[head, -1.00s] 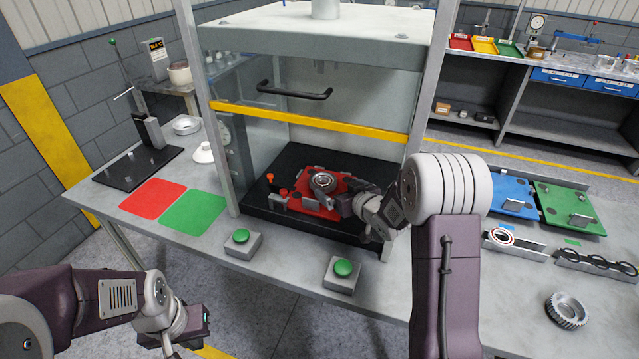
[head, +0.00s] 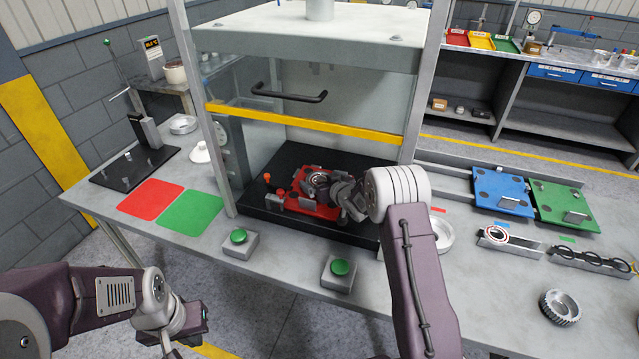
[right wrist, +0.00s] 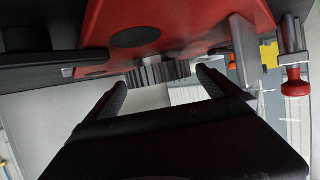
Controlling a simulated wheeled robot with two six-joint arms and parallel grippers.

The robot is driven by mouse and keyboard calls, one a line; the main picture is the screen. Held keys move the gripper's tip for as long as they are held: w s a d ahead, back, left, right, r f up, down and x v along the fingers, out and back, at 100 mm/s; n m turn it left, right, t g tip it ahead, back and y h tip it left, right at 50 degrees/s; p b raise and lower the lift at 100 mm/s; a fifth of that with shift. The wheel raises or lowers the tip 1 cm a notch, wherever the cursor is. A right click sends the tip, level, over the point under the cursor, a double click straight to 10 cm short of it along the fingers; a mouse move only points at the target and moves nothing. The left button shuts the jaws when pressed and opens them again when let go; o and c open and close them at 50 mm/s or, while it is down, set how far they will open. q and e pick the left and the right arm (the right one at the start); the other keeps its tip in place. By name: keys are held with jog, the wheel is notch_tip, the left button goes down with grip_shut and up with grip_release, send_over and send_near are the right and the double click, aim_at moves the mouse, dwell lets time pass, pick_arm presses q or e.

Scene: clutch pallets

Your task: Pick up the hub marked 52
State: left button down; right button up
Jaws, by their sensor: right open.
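A round metal hub (head: 318,180) sits on the red pallet (head: 300,203) inside the press. My right arm and gripper (head: 328,186) partly cover it, and I cannot read any number on it. In the right wrist view a ridged metal part, seemingly this hub (right wrist: 157,73), shows just beyond and between the fingertips. The right gripper (right wrist: 152,82) is open there, with nothing visibly clamped. The red pallet (right wrist: 190,20) fills the top of that view. My left gripper (head: 196,327) hangs in front of the table, clear of everything; its jaws are unclear.
The press has a yellow bar (head: 310,124) across its front and a side post close to my right arm. Two green buttons (head: 238,237) (head: 340,267) stand at the table front. A toothed metal part (head: 560,307), blue pallet (head: 500,190) and green pallet (head: 565,204) are at right.

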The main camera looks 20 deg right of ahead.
jog(key=shift+s, duration=0.1)
jog(key=c, duration=1.8)
jog(key=shift+r, duration=0.15)
jog(key=shift+c, duration=0.9)
notch_tip(320, 180, up, 10)
jog(key=p, duration=0.1)
